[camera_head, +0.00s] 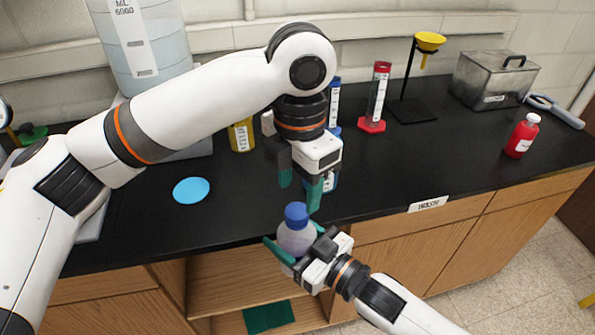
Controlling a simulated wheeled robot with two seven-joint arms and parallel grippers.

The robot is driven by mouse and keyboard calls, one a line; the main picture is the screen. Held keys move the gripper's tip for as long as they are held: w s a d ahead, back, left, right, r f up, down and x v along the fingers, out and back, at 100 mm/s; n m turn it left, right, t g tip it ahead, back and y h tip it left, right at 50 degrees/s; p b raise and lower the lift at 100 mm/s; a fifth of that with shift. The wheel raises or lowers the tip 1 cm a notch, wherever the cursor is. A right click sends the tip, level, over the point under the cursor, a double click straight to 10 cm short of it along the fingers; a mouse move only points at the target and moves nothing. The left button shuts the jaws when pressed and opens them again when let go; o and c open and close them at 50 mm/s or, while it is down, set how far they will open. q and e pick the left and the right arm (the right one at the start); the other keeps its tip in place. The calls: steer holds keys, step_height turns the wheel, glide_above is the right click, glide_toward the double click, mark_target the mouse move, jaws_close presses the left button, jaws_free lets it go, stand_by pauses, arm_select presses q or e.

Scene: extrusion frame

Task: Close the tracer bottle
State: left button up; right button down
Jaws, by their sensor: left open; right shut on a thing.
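The tracer bottle (295,239) is a pale, translucent bottle with a blue cap (296,214) on its top. It stands roughly upright in front of the black bench's front edge. My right gripper (291,251) is shut on the bottle's body, with its green fingers at either side. My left gripper (300,188) is open and points down just above and behind the cap. It appears empty and apart from the cap. Whether the cap is seated fully on the neck cannot be told.
The black bench (250,215) holds a light blue disc (191,190), a yellow-labelled bottle (241,136), a red-based cylinder (377,97), a stand with a yellow funnel (430,41), a metal box (493,78) and a red bottle (522,135). The bench's front right is clear.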

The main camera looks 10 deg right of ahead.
arm_select(q)
steer(key=n, duration=0.6)
steer(key=shift+r, duration=0.25)
steer(key=n, duration=0.3)
steer(key=shift+r+n, duration=0.15)
steer(key=shift+n, duration=0.25)
steer(key=n, duration=0.4)
steer(key=shift+r, duration=0.2)
steer(key=n, duration=0.4)
steer(key=shift+r, duration=0.15)
steer(key=n, duration=0.5)
steer(key=shift+r+n, duration=0.2)
steer(key=shift+n, duration=0.2)
steer(key=n, duration=0.3)
steer(key=shift+r+n, duration=0.15)
steer(key=shift+n, duration=0.25)
steer(key=n, duration=0.3)
steer(key=shift+a+r+n, duration=0.1)
steer(key=shift+r+n, duration=0.05)
steer(key=shift+n, duration=0.25)
steer(key=n, duration=0.4)
steer(key=shift+r, duration=0.15)
